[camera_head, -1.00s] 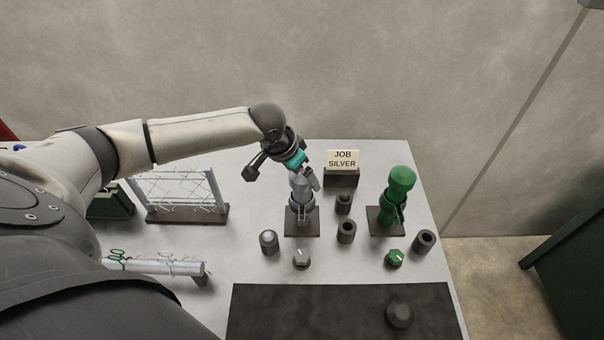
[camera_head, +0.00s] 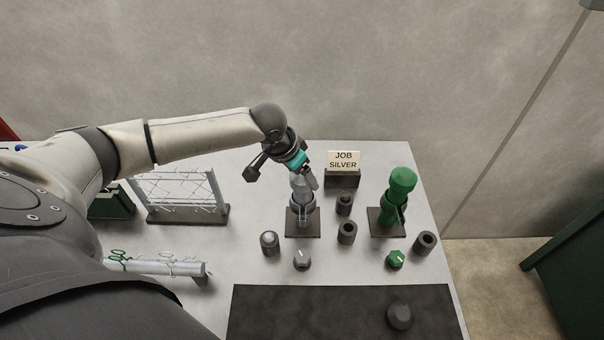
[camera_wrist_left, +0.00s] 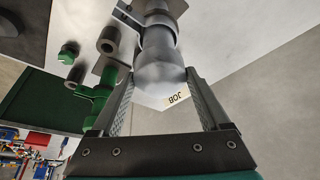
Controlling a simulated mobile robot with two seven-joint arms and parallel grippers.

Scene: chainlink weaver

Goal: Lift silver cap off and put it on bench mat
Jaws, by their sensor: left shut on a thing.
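The silver cap (camera_head: 301,184) sits on top of the silver post, which stands upright on a dark square base (camera_head: 303,233). My left gripper (camera_head: 307,178) comes down from above and is shut on the cap. In the left wrist view the rounded grey cap (camera_wrist_left: 160,70) lies between the two fingers. The bench mat (camera_head: 300,312) is the dark rectangle at the front of the bench. My right gripper is not in view.
A green post (camera_head: 401,190) stands to the right, and a JOB SILVER sign (camera_head: 343,161) behind. Several small dark cylinders and knobs stand between post and mat. A wire mesh rack (camera_head: 175,192) is to the left. A dark round piece (camera_head: 399,317) lies on the mat's right part.

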